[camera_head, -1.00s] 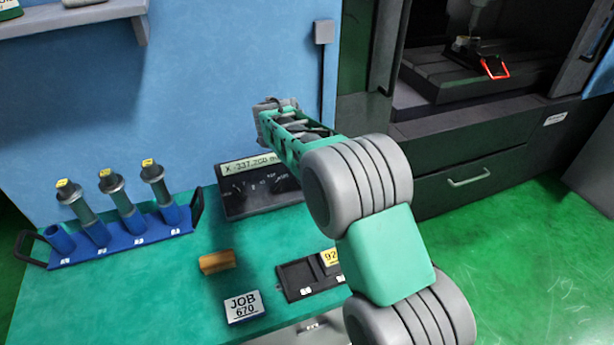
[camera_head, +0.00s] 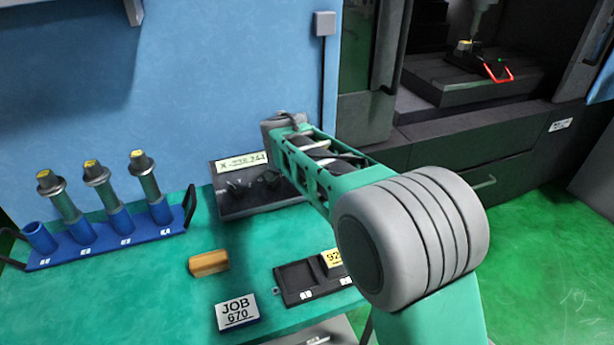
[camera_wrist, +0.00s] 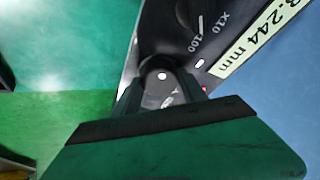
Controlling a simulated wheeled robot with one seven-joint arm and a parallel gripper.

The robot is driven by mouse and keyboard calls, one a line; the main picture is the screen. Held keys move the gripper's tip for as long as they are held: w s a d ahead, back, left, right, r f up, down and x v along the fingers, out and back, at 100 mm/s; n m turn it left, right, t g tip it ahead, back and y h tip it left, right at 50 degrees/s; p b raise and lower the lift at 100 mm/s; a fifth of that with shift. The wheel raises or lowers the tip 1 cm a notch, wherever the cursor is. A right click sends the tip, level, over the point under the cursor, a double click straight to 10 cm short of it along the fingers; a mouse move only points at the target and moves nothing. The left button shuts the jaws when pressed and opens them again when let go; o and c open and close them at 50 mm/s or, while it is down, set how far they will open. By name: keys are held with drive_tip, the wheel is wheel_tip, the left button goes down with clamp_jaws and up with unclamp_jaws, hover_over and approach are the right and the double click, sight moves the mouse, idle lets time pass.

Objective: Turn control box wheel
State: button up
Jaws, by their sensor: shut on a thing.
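The control box (camera_head: 262,206) stands on the green bench against the blue wall, with a lit display (camera_head: 240,162) reading an X value, partly blurred. In the wrist view, the display (camera_wrist: 258,38) ends in ".244 mm". The box's dark face (camera_wrist: 212,50) carries x10 and 100 marks. My gripper (camera_wrist: 160,88) is shut on the dark round wheel (camera_wrist: 157,64) near the box's edge. A white dot shows on the wheel between the fingers. In the head view my arm hides part of the box's right side, and the grip there is unclear.
A blue rack (camera_head: 110,238) with several tool holders stands left of the box. A wooden block (camera_head: 209,263), a JOB 670 card (camera_head: 237,311) and a black tray (camera_head: 298,282) lie in front. The machine (camera_head: 450,140) stands at the right.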

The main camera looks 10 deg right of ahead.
drive_tip(key=shift+s+d+f+n+y+b, duration=0.1)
drive_tip(key=shift+f+n+y+b, duration=0.15)
drive_tip(key=shift+n, duration=0.3)
drive_tip(key=shift+s+f+n+y+b, duration=0.15)
drive_tip(key=shift+n+b, duration=0.15)
drive_tip(key=shift+n, duration=0.25)
drive_tip(key=o, duration=1.3)
drive_tip(key=shift+r+t, duration=0.1)
drive_tip(key=shift+t, duration=0.2)
drive_tip(key=shift+o, duration=0.3)
drive_tip(key=shift+w, duration=0.15)
drive_tip(key=shift+r, duration=0.1)
drive_tip(key=shift+r, duration=0.1)
